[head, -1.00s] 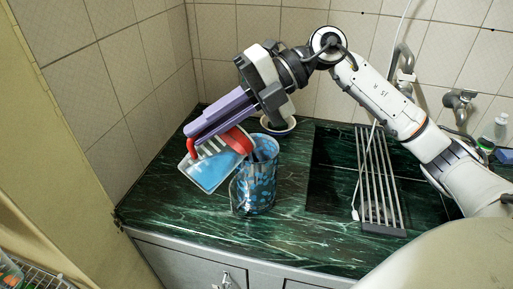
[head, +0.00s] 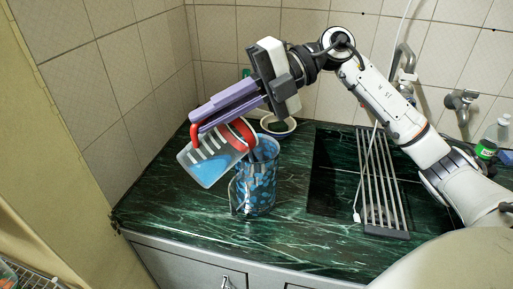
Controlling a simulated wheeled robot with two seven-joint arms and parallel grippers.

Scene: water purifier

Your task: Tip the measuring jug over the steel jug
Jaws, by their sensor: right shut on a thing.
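The clear measuring jug (head: 207,163) has a red handle and rim, white markings and blue liquid inside. It is tilted in the air, its right end against or just over the rim of the steel jug. The shiny steel jug (head: 256,185) stands upright on the green counter and mirrors blue patches. My right gripper (head: 212,112), with purple fingers, is shut on the measuring jug's red handle from above. The exact contact is partly hidden by the fingers. I cannot tell whether liquid is flowing. My left gripper is not in view.
A small white bowl (head: 277,127) stands behind the steel jug. The sink with a metal roll-up rack (head: 381,190) is to the right. A bottle (head: 492,140) and a tap (head: 461,100) are at the far right. The counter (head: 160,205) is clear at the front left.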

